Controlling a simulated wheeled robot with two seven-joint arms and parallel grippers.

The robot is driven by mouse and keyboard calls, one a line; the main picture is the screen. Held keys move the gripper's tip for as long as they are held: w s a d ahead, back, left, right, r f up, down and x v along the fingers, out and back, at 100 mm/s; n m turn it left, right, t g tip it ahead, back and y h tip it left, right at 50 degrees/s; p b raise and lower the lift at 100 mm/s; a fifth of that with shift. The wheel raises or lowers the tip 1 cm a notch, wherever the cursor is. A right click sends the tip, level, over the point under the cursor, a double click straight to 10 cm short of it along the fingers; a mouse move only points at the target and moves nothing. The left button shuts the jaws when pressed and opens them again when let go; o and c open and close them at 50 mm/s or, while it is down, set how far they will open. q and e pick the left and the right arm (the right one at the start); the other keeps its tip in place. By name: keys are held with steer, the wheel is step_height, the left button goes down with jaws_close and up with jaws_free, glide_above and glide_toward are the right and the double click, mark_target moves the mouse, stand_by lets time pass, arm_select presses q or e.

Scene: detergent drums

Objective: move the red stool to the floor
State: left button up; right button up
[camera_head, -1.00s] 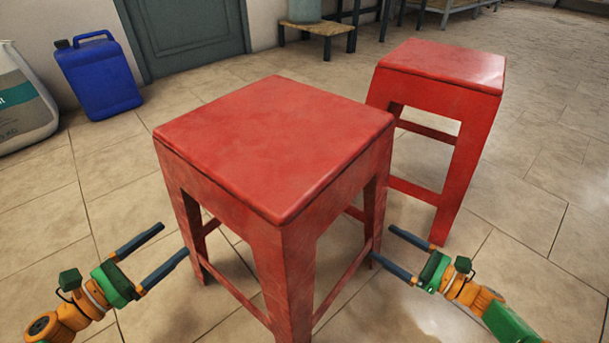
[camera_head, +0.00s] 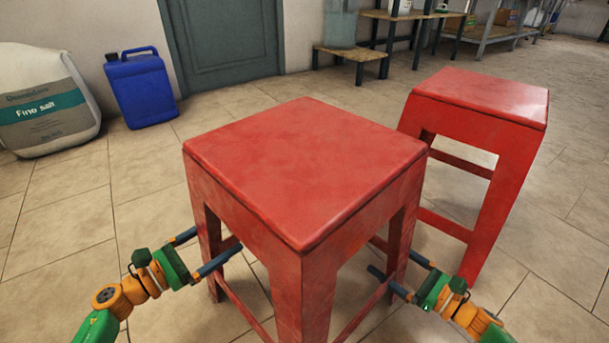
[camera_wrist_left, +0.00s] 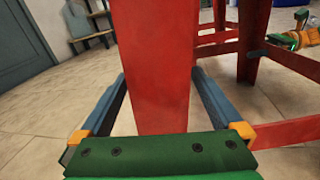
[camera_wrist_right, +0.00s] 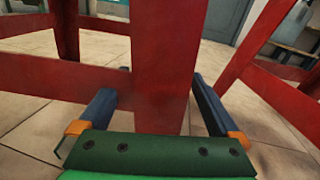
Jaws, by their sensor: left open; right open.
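Two red stools stand upright on the tiled floor. The nearer red stool (camera_head: 306,163) is in the middle of the head view, and the other red stool (camera_head: 481,96) stands behind it to the right. My left gripper (camera_head: 214,248) is open, with its fingers on either side of a leg of the nearer stool; that leg (camera_wrist_left: 155,70) stands between them in the left wrist view. My right gripper (camera_head: 391,270) is open around a leg on the other side; that leg (camera_wrist_right: 165,70) is between its fingers in the right wrist view. Contact cannot be told.
A blue canister (camera_head: 141,88) and a salt sack (camera_head: 45,105) stand by the left wall near a grey door (camera_head: 225,40). A low wooden bench (camera_head: 350,55) and shelves are at the back. Open floor (camera_head: 70,200) lies to the left.

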arm_select(q)
steer(key=shift+w+d, duration=0.1)
arm_select(e)
steer(key=shift+w+a, duration=0.1)
arm_select(q)
steer(key=c, duration=1.6)
arm_select(e)
steer(key=c, duration=1.5)
jaws_close()
